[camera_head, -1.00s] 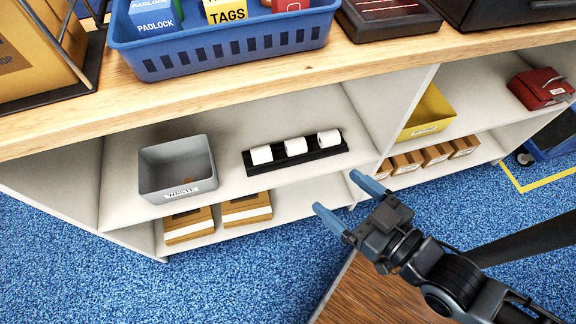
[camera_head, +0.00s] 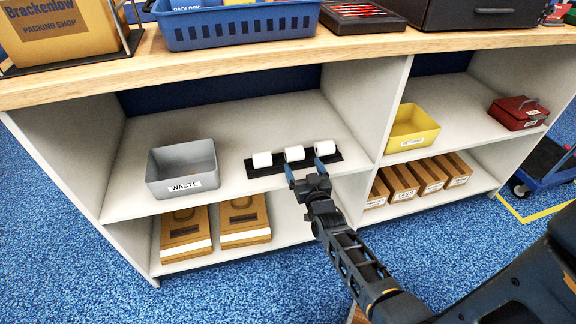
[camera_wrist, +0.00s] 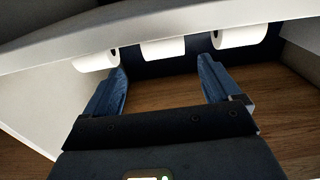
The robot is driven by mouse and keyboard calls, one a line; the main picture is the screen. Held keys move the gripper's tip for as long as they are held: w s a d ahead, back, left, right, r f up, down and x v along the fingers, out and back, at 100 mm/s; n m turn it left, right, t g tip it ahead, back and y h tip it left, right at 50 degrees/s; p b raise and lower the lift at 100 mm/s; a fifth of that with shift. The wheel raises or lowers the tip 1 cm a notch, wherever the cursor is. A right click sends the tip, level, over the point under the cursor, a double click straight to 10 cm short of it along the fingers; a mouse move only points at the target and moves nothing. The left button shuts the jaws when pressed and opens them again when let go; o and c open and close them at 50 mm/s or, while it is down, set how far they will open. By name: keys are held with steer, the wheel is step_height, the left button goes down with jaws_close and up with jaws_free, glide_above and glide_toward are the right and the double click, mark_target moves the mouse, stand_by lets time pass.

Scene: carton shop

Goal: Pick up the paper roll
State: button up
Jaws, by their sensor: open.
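The other two rolls show at either side. Whether a finger touches a roll cannot be told.
A grey waste bin (camera_head: 183,172) stands left of the holder. A shelf divider (camera_head: 385,110) rises to its right, with a yellow bin (camera_head: 413,128) beyond. The wooden worktop (camera_head: 220,65) overhangs the shelf. Cartons (camera_head: 245,220) lie on the shelf below.

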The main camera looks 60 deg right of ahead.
mark_target(296, 153)
steer(key=shift+b+x, duration=0.5)
steer(key=shift+x, duration=3.4)
steer(key=shift+w+a+r, duration=0.15)
steer(key=shift+r, duration=0.05)
steer(key=c, duration=1.1)
steer(key=shift+r, duration=0.1)
